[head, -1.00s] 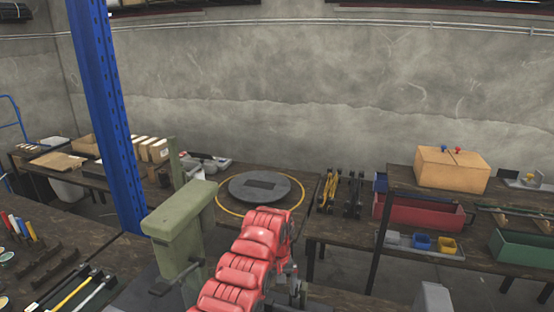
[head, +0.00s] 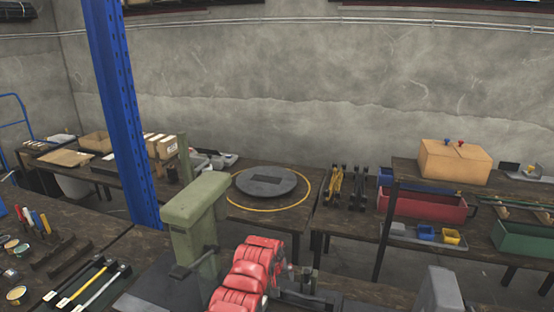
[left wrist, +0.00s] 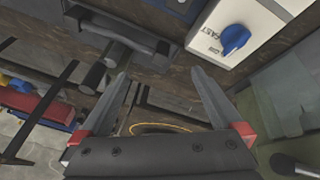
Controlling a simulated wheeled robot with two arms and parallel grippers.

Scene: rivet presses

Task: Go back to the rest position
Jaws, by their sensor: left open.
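My left arm, red, rises from the bottom of the head view. My left gripper (head: 304,280) is at its far end, small and dark there, just right of the green press (head: 195,215). In the left wrist view my left gripper (left wrist: 162,78) has its two grey fingers spread wide, with nothing between them. Neither finger visibly touches anything. My right gripper does not show.
A round grey plate (head: 267,181) lies on the back table inside a yellow ring. A blue post (head: 122,110) stands left of the press. A shelf with a red bin (head: 425,207) is at the right. A white box with a blue knob (left wrist: 235,40) shows in the left wrist view.

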